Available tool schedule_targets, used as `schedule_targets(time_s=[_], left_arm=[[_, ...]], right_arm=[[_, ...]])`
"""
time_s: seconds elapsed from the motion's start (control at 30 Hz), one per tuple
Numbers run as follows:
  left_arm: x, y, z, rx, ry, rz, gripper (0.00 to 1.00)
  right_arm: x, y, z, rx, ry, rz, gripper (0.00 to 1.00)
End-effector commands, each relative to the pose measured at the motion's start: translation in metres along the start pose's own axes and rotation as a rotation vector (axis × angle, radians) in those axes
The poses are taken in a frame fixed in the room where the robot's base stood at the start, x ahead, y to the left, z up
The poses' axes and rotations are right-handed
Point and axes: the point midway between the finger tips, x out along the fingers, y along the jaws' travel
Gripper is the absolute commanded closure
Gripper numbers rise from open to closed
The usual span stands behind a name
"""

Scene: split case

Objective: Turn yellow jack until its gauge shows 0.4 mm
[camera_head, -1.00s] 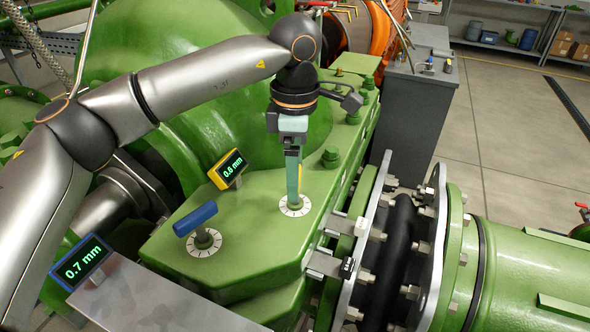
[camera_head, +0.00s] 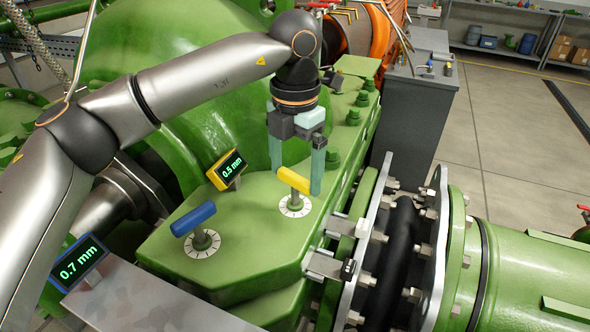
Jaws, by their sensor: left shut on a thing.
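The yellow jack (camera_head: 293,180) has a T-shaped handle standing on a white marked dial on the green casing. Its yellow-framed gauge (camera_head: 231,167) reads 0.5 mm. My left gripper (camera_head: 296,183) points down over the jack, with one pale green finger at each end of the yellow bar, shut on it. The far finger's tip is partly hidden behind the bar. My right gripper is not in view.
A blue jack (camera_head: 196,220) stands to the left on the same casing, with its blue-framed gauge (camera_head: 79,262) reading 0.7 mm. Bolts line the casing edge, and a bolted coupling flange (camera_head: 436,240) is at the right.

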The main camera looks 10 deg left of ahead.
Motion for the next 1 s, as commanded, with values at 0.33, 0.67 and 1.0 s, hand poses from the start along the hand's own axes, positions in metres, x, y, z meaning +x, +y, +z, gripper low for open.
schedule_targets(time_s=[0.33, 0.67, 1.0], left_arm=[[-0.0020, 0.0005, 0.0008, -0.227, -0.006, 0.001, 0.62], [-0.0025, 0.0007, 0.0009, -0.311, -0.007, 0.002, 0.62], [-0.0028, 0.0009, 0.0010, -0.318, -0.008, 0.002, 0.62]], right_arm=[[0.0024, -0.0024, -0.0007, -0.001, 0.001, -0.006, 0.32], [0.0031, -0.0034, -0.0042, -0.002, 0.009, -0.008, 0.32], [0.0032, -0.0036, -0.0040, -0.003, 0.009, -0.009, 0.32]])
